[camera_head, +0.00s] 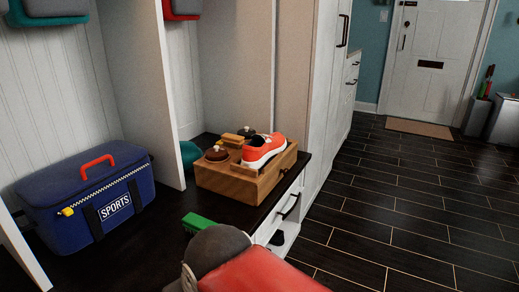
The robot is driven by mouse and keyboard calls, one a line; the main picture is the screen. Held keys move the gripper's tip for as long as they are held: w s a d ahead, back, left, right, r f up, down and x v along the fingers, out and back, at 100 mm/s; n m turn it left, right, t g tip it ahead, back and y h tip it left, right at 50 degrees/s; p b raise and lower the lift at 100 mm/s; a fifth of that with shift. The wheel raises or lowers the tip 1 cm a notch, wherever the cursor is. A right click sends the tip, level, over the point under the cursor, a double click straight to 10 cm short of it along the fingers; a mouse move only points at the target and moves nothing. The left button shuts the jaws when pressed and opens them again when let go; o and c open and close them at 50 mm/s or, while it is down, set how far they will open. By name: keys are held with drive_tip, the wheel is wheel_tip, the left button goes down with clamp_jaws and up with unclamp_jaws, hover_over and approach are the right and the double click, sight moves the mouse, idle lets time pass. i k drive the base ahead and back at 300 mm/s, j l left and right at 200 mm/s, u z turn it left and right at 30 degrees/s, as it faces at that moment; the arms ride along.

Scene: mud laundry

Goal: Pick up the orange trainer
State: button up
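The orange trainer (264,149) has a white sole and rests on top of a wooden box (240,184) on the dark bench. It lies at the right side of the box top, apparently tilted, with its dark opening up. Part of my arm, red and grey, shows at the bottom middle, nearer than the box and apart from the trainer. I cannot make out my gripper's fingers, and nothing is seen touching the trainer.
A brown round pot (217,154) and a wooden brush (234,138) sit left of the trainer. A blue sports bag (90,200) stands on the bench (150,232) at left. A white upright panel (148,85) divides the bench. A green piece (197,222) shows beside my arm. Open floor (410,215) lies right.

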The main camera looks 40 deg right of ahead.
sight(260, 149)
drive_tip(key=l+u, duration=0.2)
drive_tip(key=l, duration=0.25)
drive_tip(key=l+u, duration=0.15)
drive_tip(key=l, duration=0.25)
drive_tip(key=k+l+u, duration=0.2)
drive_tip(key=l, duration=0.2)
drive_tip(key=l+u, duration=0.2)
drive_tip(key=l, duration=0.2)
drive_tip(key=k+l+u, duration=0.2)
drive_tip(key=l, duration=0.2)
drive_tip(key=k+l+u, duration=0.15)
drive_tip(key=l, duration=0.2)
